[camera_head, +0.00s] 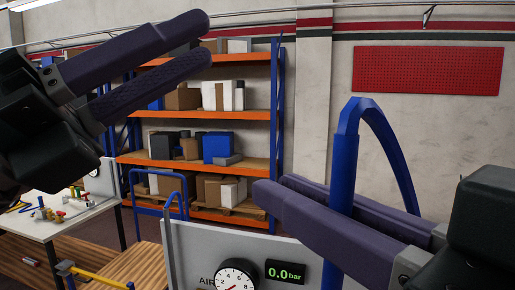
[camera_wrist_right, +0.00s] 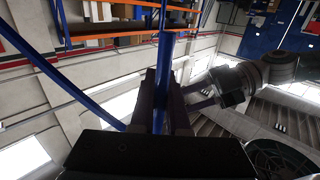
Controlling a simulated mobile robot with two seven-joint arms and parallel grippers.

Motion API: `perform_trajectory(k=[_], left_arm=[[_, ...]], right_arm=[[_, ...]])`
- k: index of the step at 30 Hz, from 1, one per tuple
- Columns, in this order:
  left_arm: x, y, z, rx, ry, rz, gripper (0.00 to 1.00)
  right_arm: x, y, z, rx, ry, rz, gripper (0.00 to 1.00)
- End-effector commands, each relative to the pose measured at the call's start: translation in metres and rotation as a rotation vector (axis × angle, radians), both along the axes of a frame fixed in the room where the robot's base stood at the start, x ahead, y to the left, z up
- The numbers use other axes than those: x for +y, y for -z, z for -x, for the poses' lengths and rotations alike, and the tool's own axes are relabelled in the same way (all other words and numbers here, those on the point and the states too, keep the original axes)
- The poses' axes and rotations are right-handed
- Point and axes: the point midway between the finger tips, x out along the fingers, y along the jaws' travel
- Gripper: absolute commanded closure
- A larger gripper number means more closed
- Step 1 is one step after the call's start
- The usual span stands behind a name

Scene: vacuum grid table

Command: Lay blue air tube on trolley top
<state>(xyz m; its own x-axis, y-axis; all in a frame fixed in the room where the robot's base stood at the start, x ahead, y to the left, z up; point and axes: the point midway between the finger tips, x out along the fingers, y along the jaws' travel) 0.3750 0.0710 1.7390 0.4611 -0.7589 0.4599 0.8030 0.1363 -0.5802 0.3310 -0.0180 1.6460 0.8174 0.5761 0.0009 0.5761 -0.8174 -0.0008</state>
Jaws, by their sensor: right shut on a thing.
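The blue air tube (camera_head: 344,170) stands upright in the head view. It bends over at the top and comes down on the right. My right gripper (camera_head: 272,187) is shut on its upright part. The tube also shows between the fingers in the right wrist view (camera_wrist_right: 161,85). Its lower end is hidden behind my fingers and the frame edge. My left gripper (camera_head: 209,39) is raised at upper left, fingers apart and empty. A blue tubular handle (camera_head: 158,174) and a wooden surface (camera_head: 125,266) show at lower left; I cannot tell whether they are the trolley.
A grey panel with a round gauge (camera_head: 237,276) and a display (camera_head: 285,272) reading 0.0 bar stands low in the middle. A white table (camera_head: 50,228) with small parts is at left. A shelf rack (camera_head: 207,165) with boxes stands behind. A red board (camera_head: 428,71) hangs on the wall.

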Motion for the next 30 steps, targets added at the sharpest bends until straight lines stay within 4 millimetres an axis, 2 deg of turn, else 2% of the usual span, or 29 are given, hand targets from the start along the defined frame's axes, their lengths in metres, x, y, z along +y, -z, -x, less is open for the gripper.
perform_trajectory(k=[3, 5, 9, 12, 16, 19, 30], left_arm=[[-0.019, 0.012, 0.024, -0.232, 0.128, -0.24, 0.71], [-0.024, 0.022, 0.035, -0.327, 0.191, -0.344, 0.71], [-0.024, 0.045, 0.053, -0.483, 0.309, -0.519, 0.71], [-0.022, 0.055, 0.061, -0.541, 0.361, -0.587, 0.71], [-0.025, 0.061, 0.065, -0.57, 0.392, -0.619, 0.71], [-0.036, 0.061, 0.066, -0.573, 0.395, -0.621, 0.71], [-0.108, 0.06, 0.07, -0.571, 0.395, -0.615, 0.71]], right_arm=[[0.0, 0.0, 0.0, 0.0, 0.0, 0.0, 1.0], [0.0, 0.0, 0.0, 0.0, 0.0, 0.0, 1.0], [0.0, 0.0, 0.0, 0.0, 0.0, 0.0, 1.0], [0.0, 0.0, 0.0, 0.0, 0.0, 0.0, 1.0], [0.0, 0.0, 0.0, 0.0, 0.0, 0.0, 1.0], [0.0, 0.0, 0.0, 0.0, 0.0, 0.0, 1.0], [0.0, 0.0, 0.0, 0.0, 0.0, 0.0, 1.0]])
